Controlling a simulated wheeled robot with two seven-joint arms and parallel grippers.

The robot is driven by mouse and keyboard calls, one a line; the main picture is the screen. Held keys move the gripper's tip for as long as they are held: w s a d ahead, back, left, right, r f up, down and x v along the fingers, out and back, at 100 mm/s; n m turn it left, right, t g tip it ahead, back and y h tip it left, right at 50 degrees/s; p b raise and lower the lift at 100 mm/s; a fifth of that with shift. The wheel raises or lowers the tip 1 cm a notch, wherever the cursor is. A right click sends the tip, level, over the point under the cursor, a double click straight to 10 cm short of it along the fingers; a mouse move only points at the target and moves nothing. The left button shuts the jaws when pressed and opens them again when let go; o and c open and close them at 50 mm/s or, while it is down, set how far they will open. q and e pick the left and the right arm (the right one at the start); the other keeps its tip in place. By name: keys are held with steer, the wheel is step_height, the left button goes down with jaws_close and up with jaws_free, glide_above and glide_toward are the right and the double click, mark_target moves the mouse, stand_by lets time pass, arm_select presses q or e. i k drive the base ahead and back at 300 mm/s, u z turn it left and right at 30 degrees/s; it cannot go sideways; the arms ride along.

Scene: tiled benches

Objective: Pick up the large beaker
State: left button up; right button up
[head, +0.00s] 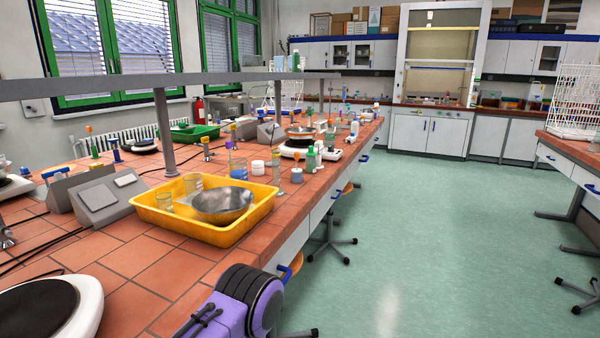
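Several clear glass vessels stand on the tiled bench in the head view, and I cannot tell for sure which is the large beaker. One glass beaker (238,168) with a bluish tint stands upright on the tiles behind the yellow tray. Neither of my grippers shows in this view.
The yellow tray (187,230) also holds a metal bowl (222,204). A hotplate (45,307) sits at the near left, and a grey sloped box (103,200) left of the tray. A shelf post (164,130) rises behind it.

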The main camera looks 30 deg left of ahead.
mark_target(238, 170)
steer(key=i, duration=2.8)
steer(key=u, duration=1.9)
